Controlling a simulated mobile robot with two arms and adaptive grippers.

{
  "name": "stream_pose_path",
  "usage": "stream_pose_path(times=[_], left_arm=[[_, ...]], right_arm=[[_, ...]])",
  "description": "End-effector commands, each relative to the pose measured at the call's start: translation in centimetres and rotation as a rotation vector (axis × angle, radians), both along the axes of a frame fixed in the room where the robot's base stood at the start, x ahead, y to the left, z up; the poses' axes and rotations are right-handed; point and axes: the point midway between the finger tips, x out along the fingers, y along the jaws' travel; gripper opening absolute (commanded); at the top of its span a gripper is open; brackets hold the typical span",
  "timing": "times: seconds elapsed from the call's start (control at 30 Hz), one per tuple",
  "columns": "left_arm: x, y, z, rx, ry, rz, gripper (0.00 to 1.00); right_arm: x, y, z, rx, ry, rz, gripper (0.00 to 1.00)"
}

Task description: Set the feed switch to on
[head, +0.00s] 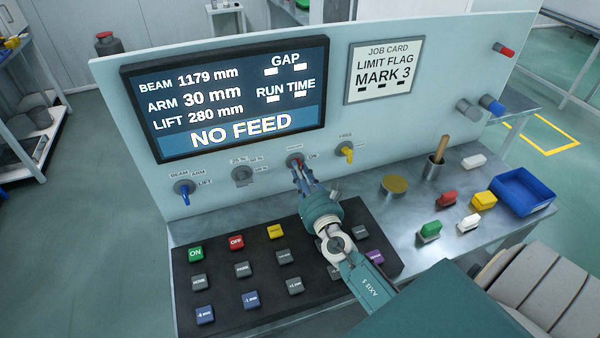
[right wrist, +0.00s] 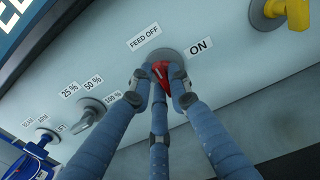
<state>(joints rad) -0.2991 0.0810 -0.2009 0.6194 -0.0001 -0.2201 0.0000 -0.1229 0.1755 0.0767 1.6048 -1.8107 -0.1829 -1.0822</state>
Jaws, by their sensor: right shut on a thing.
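The feed switch (head: 295,159) is a red knob on a round grey base on the pale upright panel. It also shows in the right wrist view (right wrist: 160,72), with a FEED OFF label (right wrist: 146,36) and an ON label (right wrist: 199,46) above it. My right gripper (head: 300,174) reaches up to the panel. Its blue fingers (right wrist: 162,84) are closed around the red knob and hide part of it, so I cannot tell exactly which label it points to. The display (head: 240,128) reads NO FEED. My left gripper is not in view.
A blue beam/arm/lift switch (head: 184,190), a grey percent switch (head: 242,174) and a yellow knob (head: 347,150) flank the feed switch. A dark keypad (head: 222,287) lies below. A blue bin (head: 520,193) and several small blocks stand on the bench at right.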

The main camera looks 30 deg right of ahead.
Motion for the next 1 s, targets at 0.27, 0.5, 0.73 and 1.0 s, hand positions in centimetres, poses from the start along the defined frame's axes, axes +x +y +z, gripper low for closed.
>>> stream_pose_path(times=[0.27, 0.5, 0.73, 1.0], left_arm=[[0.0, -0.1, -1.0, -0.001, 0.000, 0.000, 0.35], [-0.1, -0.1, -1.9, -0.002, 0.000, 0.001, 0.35], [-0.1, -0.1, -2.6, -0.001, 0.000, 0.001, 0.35], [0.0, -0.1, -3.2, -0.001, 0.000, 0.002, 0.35]], right_arm=[[-0.1, 0.0, -0.2, 0.190, -0.045, 0.002, 0.00], [-0.1, -0.2, -0.1, 0.411, -0.098, 0.001, 0.00], [-0.1, -0.3, -0.1, 0.625, -0.150, 0.000, 0.00], [-0.2, -0.5, 0.0, 0.875, -0.210, 0.001, 0.00]])
